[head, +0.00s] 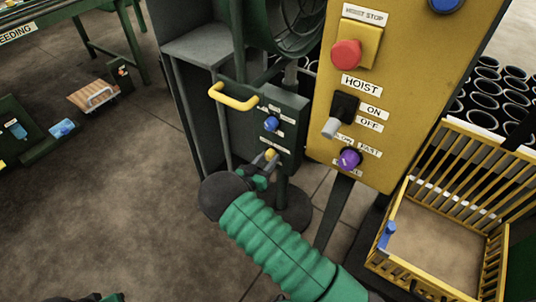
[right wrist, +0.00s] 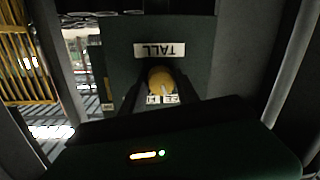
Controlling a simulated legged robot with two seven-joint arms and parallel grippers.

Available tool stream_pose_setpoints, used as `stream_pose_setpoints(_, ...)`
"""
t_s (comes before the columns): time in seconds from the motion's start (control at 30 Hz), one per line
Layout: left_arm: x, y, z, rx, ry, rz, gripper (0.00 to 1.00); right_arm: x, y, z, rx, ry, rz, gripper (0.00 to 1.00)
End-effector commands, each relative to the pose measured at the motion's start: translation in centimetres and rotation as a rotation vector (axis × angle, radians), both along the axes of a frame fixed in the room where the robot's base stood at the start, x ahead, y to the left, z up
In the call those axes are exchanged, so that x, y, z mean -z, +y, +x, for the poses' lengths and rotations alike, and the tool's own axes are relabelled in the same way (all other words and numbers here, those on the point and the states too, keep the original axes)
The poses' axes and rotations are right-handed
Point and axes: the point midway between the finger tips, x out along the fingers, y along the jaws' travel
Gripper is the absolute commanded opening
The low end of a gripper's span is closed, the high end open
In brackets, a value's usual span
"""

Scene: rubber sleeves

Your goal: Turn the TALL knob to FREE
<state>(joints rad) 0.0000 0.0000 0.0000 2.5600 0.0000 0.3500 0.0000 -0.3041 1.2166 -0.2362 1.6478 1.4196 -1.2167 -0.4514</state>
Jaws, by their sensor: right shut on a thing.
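The TALL knob is a round yellow knob (right wrist: 161,78) on a dark green panel, under a white TALL label (right wrist: 160,50) that reads upside down in the right wrist view. In the head view the yellow knob (head: 271,154) is low on the dark green box (head: 290,105). My right gripper (head: 264,168) is shut on it, one finger on each side. A light pointer line shows on the knob's face. Small labels beside the knob are partly covered by the fingers, and I cannot read FREE. A dark and green piece of my left arm (head: 108,297) shows at the bottom edge.
A blue knob (head: 271,124) sits above the yellow one, and a yellow handle (head: 234,97) juts out at the box's left. A yellow hoist panel (head: 400,90) with a red button, a switch and a purple knob stands close on the right. A yellow crate (head: 394,262) stands lower right.

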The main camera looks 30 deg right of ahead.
Motion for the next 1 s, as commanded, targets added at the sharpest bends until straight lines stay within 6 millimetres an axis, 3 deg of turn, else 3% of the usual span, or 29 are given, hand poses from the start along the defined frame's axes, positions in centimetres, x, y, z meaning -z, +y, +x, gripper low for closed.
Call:
stream_pose_setpoints(0.33,-1.38,0.0,0.0,0.0,0.0,0.0,0.36,-0.22,0.06,0.16,-0.001,0.133,-0.058,0.0)
stream_pose_setpoints(0.87,-1.48,0.0,0.0,0.0,0.0,0.0,0.36,-0.13,0.13,0.26,-0.005,0.158,-0.069,0.0)
stream_pose_setpoints(0.9,-1.48,0.0,0.0,0.0,0.0,0.0,0.36,-0.14,0.13,0.28,-0.005,0.158,-0.069,0.4)
stream_pose_setpoints(1.0,-1.48,0.0,0.0,0.0,0.0,0.0,0.36,-0.12,0.12,0.25,-0.004,0.158,-0.067,0.53)
